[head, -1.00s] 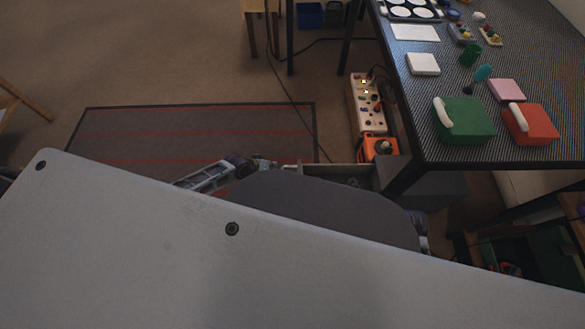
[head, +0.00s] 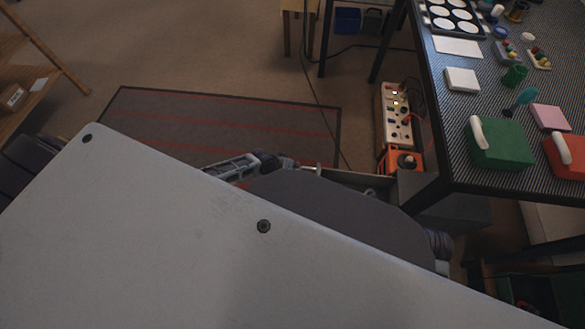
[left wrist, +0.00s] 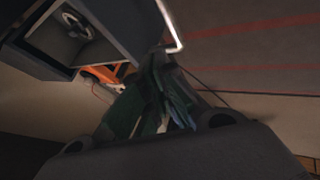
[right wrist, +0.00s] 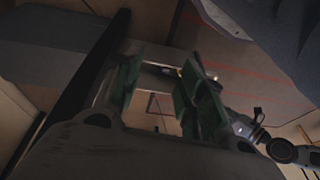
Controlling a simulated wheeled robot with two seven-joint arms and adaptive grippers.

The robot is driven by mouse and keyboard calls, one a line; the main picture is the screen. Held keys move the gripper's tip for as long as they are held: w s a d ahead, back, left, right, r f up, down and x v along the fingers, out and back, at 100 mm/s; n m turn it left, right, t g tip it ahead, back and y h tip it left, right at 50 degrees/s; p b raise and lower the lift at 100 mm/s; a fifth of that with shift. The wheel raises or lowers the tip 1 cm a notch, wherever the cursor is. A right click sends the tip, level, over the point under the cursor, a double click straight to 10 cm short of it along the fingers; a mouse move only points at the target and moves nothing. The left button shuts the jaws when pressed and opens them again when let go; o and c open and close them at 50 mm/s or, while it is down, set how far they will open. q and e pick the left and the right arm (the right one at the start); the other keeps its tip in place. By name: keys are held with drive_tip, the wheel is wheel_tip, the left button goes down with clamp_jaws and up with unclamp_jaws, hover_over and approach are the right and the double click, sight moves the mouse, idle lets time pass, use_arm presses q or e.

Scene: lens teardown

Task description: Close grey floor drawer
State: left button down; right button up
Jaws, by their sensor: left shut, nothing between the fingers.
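The grey floor drawer (head: 352,178) is open under the table in the head view, partly hidden by my body. The left wrist view shows its dark grey front (left wrist: 115,25), a round ring-like object (left wrist: 78,25) inside and a pale bar handle (left wrist: 173,28) on the front. My left gripper (head: 292,163) is just left of the handle end of the drawer. Its green fingers (left wrist: 160,75) are shut and empty, close to the handle; contact cannot be told. My right gripper (right wrist: 165,85) shows in its wrist view with green fingers apart, the grey drawer unit (right wrist: 65,65) beyond.
The table (head: 447,140) stands over the drawer unit, with a dark leg beside it. An orange box (head: 400,160) and a power strip (head: 394,115) lie on the floor behind the drawer.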

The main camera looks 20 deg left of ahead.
sight(302, 169)
use_arm(q)
drive_tip(key=b+x, duration=0.2)
drive_tip(key=x, duration=0.3)
drive_tip(key=shift+b+x, duration=0.7)
drive_tip(key=shift+x, duration=0.2)
drive_tip(key=shift+w+d+b, duration=0.15)
drive_tip(key=shift+w+d, duration=0.15)
drive_tip(key=shift+d, duration=0.65)
drive_tip(key=shift+w+d+b, duration=0.15)
drive_tip(key=shift+w+d, duration=0.15)
drive_tip(key=shift+d, duration=0.7)
use_arm(e)
drive_tip(key=shift+w+a+f+t+y, duration=0.15)
drive_tip(key=shift+a+f+t+y, duration=0.15)
drive_tip(key=shift+a, duration=0.2)
drive_tip(key=shift+w+a+f+t+y, duration=0.1)
drive_tip(key=shift+a+f+t+y, duration=0.15)
drive_tip(key=shift+a+t, duration=0.2)
use_arm(q)
drive_tip(key=shift+d, duration=0.1)
